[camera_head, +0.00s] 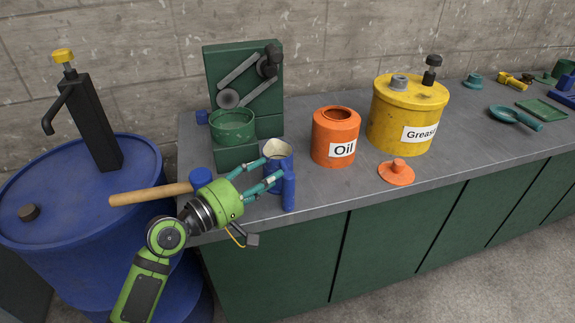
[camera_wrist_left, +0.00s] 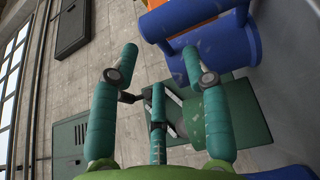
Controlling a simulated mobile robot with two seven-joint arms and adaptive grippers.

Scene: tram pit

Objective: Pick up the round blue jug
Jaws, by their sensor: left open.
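The round blue jug (camera_head: 275,180) stands near the front edge of the workbench, with a pale inside and a thick blue handle (camera_head: 289,187) facing the front. My left gripper (camera_head: 268,169) is open beside the jug, its teal fingers reaching toward the jug from the left and partly covering it. In the left wrist view the jug (camera_wrist_left: 240,45) is at the upper right, beyond the tips of the open left gripper (camera_wrist_left: 158,58). I cannot tell whether a finger touches it. My right gripper is in neither view.
A wooden-handled mallet (camera_head: 150,194) with a blue head lies close to my left wrist. A green pot (camera_head: 232,128) on a green stand is behind the jug. An orange oil can (camera_head: 335,125), yellow grease can (camera_head: 405,110) and orange lid (camera_head: 397,175) are to the right.

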